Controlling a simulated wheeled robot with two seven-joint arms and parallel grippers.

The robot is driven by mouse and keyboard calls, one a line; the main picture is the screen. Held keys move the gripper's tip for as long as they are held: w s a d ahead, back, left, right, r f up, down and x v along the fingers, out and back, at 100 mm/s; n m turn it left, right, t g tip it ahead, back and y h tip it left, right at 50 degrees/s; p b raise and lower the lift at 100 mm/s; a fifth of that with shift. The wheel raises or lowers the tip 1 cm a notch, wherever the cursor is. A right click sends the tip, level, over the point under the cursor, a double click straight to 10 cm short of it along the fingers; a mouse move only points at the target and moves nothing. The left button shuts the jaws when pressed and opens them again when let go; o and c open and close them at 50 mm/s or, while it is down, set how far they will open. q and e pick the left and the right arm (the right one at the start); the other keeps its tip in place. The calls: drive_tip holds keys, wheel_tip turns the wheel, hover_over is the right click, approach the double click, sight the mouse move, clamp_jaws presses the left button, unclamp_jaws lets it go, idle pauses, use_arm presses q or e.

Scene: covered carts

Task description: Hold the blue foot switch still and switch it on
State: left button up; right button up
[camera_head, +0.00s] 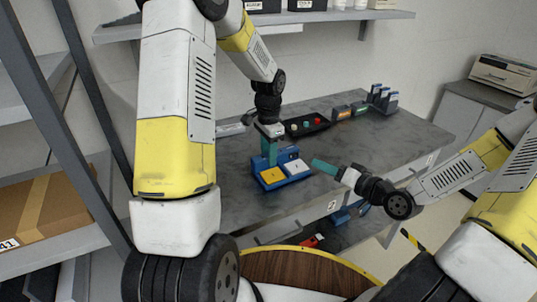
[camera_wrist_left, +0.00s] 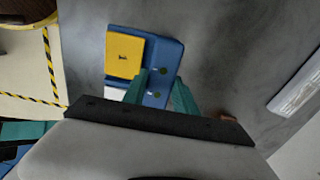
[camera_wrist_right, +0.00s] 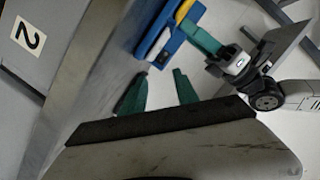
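The blue foot switch (camera_head: 289,155) sits on the grey table near its front edge. It has a yellow pedal (camera_head: 272,175) on the left and a white pedal (camera_head: 296,166) on the right. In the left wrist view the yellow pedal (camera_wrist_left: 124,55) is marked 1, and a finger partly hides the white one. My left gripper (camera_head: 268,160) points down at the switch's rear housing (camera_wrist_left: 163,65). Its teal fingers stand apart on either side of that housing; contact is unclear. My right gripper (camera_head: 318,165) is open and empty, just right of the switch, apart from it.
A dark box with coloured buttons (camera_head: 306,125) and several small devices (camera_head: 383,97) stand at the table's back. A pale flat object (camera_head: 230,130) lies behind my left gripper. The table (camera_head: 400,140) is clear to the right. A shelf is above.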

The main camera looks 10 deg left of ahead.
use_arm(q)
clamp_jaws()
idle(0.8)
